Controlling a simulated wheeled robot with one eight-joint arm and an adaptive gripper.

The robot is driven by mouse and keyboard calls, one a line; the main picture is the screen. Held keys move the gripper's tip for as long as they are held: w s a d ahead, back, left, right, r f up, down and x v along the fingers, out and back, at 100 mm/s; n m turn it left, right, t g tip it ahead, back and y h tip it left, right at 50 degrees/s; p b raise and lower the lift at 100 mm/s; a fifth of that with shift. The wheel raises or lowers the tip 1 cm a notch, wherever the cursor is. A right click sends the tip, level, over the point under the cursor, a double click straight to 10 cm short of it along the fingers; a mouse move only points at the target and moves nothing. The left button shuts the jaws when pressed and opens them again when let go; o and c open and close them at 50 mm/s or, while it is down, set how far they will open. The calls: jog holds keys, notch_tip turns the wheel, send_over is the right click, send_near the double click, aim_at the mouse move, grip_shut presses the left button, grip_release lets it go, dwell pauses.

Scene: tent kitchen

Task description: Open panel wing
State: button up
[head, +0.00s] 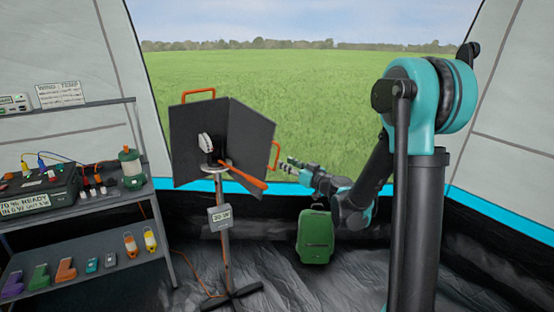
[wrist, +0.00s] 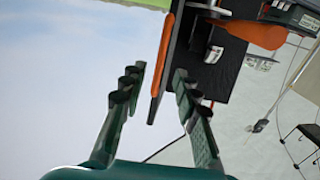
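The dark folding panel (head: 205,135) stands on a thin pole in the middle of the head view. Its right wing (head: 250,140) is angled to the left section, with an orange handle (head: 276,154) on its outer edge. Another orange handle (head: 199,93) is on the top left. My gripper (head: 287,166) is just right of the wing's handle. In the wrist view my gripper (wrist: 158,92) is open, and the orange handle (wrist: 162,70) shows between its two fingers. Neither finger visibly clamps it. I cannot tell how deep it sits.
An orange lever (head: 243,178) sticks out from the panel's middle, and a small labelled box (head: 220,216) hangs on the pole. A shelf (head: 100,205) with devices is at left. A green case (head: 316,236) stands on the floor under my arm.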

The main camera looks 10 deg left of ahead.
aim_at(277, 157)
jog(key=x, duration=0.7)
jog(key=shift+c, duration=0.5)
grip_shut()
